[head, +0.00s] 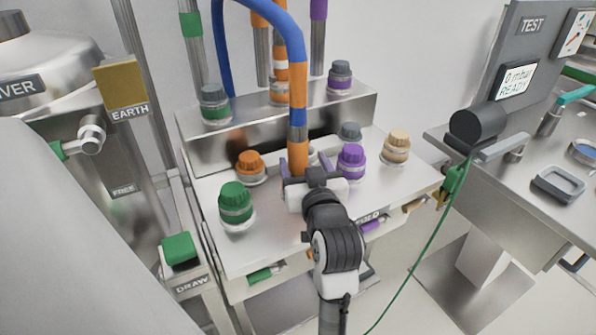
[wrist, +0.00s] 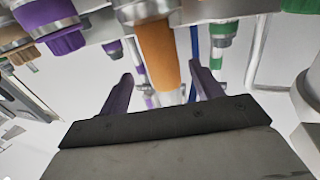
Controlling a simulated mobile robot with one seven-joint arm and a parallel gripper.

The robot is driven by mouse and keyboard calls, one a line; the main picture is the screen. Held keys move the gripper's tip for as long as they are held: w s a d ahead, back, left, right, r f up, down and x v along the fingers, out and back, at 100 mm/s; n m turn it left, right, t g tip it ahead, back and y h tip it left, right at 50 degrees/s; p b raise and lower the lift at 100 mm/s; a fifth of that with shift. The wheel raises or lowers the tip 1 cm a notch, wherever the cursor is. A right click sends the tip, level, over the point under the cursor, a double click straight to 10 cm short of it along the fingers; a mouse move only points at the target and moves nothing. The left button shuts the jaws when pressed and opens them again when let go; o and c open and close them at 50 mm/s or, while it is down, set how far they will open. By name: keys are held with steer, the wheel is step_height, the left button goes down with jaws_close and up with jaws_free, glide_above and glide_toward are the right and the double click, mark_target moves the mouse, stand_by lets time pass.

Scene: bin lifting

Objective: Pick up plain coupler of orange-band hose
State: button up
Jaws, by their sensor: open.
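A blue hose (head: 282,15) arches over the bench, and its front end drops into an upright orange piece (head: 298,85) with a blue band and a grey band. The lower orange part (head: 298,157) reaches down behind my gripper (head: 312,176). In the wrist view my open gripper (wrist: 163,90) has its two dark fingers apart, with the orange part (wrist: 157,55) seen between them. A silver collar (wrist: 146,10) shows at the orange part's end at the top of that view. I cannot tell whether the fingers touch it; the plain coupler is not clearly distinguishable.
Around my gripper stand a green cap (head: 236,203), an orange cap (head: 251,165), a purple cap (head: 351,160) and a tan cap (head: 397,146). A raised steel shelf (head: 205,150) stands behind. A test bench (head: 560,200) is at the right.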

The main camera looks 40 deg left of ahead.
steer(key=p+x, duration=0.1)
steer(key=x, duration=0.4)
steer(key=shift+w+a+r+p, duration=0.1)
steer(key=shift+a+p, duration=0.3)
steer(key=shift+a, duration=0.05)
steer(key=shift+w+a, duration=0.4)
steer(key=shift+a, duration=0.05)
steer(key=c, duration=1.3)
steer(key=shift+o, duration=0.2)
step_height(320, 180, up, 20)
steer(key=shift+b, duration=0.35)
